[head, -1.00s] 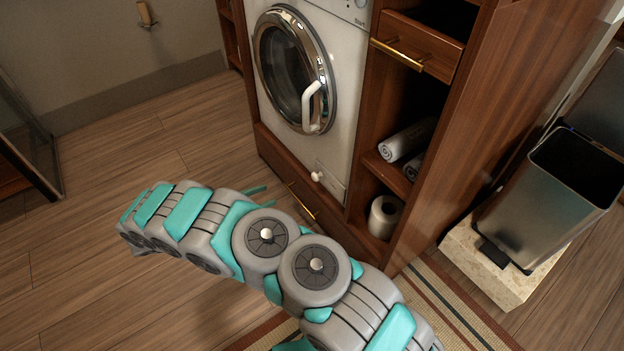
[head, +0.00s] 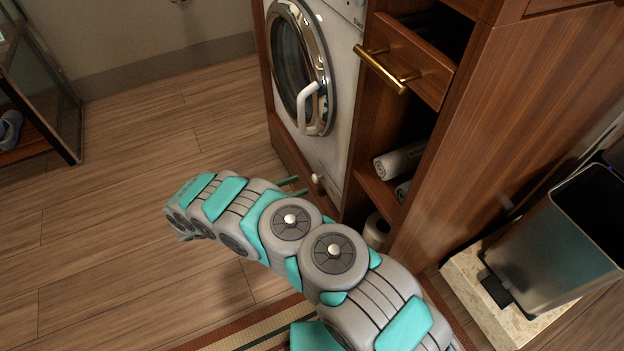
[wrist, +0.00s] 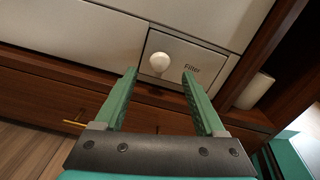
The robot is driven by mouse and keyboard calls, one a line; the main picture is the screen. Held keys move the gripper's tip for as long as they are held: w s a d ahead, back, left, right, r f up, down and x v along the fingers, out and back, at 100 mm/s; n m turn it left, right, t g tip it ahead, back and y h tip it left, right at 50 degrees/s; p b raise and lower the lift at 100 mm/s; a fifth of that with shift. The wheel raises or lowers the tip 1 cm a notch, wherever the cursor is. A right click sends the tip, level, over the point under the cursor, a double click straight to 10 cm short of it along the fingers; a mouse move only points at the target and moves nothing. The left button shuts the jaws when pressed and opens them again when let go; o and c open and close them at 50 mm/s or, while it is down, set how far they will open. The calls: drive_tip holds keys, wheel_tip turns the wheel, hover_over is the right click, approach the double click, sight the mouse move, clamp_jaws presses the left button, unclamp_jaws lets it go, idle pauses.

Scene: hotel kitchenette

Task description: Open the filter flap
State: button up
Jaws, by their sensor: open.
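The filter flap (wrist: 196,62) is a small pale panel marked "Filter" at the lower front of the white washing machine (head: 340,95). Its round white knob (wrist: 159,62) stands out at the flap's left side, and the knob also shows in the head view (head: 318,179). The flap looks closed. My gripper (wrist: 158,85) is open, with its two green fingers pointing at the flap. The knob appears between the fingertips in the wrist view, with no visible contact. In the head view my arm hides most of the gripper (head: 296,186).
A wooden cabinet (head: 500,120) surrounds the machine, with an open drawer (head: 405,60) at upper right. A lower drawer with a brass handle (wrist: 74,123) lies below the flap. Rolled towels (head: 398,160) fill a shelf. A bin (head: 560,235) stands right.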

sight(313, 180)
drive_tip(key=x, duration=0.5)
drive_tip(key=shift+a, duration=0.1)
clamp_jaws()
idle(0.5)
idle(0.8)
